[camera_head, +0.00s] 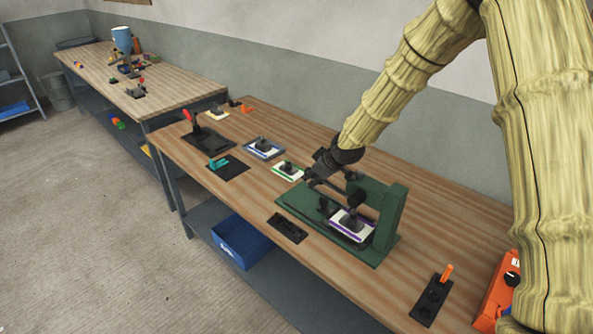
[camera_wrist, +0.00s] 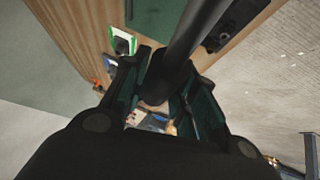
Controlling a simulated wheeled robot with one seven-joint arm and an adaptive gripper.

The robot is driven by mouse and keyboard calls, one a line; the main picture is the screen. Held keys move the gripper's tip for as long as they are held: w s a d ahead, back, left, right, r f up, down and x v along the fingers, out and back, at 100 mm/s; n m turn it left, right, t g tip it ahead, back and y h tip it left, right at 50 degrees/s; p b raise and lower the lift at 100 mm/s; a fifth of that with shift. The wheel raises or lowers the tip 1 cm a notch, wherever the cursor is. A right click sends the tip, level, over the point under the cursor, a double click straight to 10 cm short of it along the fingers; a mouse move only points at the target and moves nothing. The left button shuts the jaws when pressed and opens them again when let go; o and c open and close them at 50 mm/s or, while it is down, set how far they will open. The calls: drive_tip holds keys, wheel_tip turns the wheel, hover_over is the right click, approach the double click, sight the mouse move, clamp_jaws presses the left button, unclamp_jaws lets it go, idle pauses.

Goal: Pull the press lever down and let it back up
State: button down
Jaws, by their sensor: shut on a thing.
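The green press (camera_head: 392,215) stands on the near workbench, with a purple-edged white plate (camera_head: 338,226) under its dark ram. The press lever is a dark rod; in the wrist view the lever (camera_wrist: 196,32) runs from the upper right down between my fingers. My gripper (camera_head: 316,178) is at the lever's outer end, left of the press upright. In the wrist view my gripper (camera_wrist: 160,98) has one finger on each side of the lever end and is shut on it. The fingers hide part of that end, and my gripper hides much of the lever in the head view.
Left of the press are a green-edged plate (camera_head: 287,171), a blue-edged plate (camera_head: 264,149) and a dark base with a red-handled lever (camera_head: 204,137). A black tray (camera_head: 287,228) lies in front. An orange control box (camera_head: 493,295) and an orange-handled switch plate (camera_head: 431,297) are at right.

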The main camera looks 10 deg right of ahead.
drive_tip(key=shift+s+f, duration=0.3)
drive_tip(key=shift+f, duration=0.55)
drive_tip(key=c, duration=1.5)
unclamp_jaws()
drive_tip(key=shift+g, duration=0.3)
drive_tip(key=shift+c, duration=0.2)
drive_tip(key=o, duration=0.4)
drive_tip(key=shift+w+f, duration=0.1)
drive_tip(key=shift+w, duration=0.1)
drive_tip(key=shift+s+d+r, duration=0.1)
drive_tip(key=shift+r, duration=0.55)
drive_tip(key=v, duration=1)
drive_tip(key=shift+s+r, duration=0.2)
drive_tip(key=shift+s, duration=0.05)
drive_tip(key=shift+s+d+r, duration=0.1)
drive_tip(key=shift+d, duration=0.1)
drive_tip(key=shift+a, duration=0.1)
drive_tip(key=shift+s, duration=0.1)
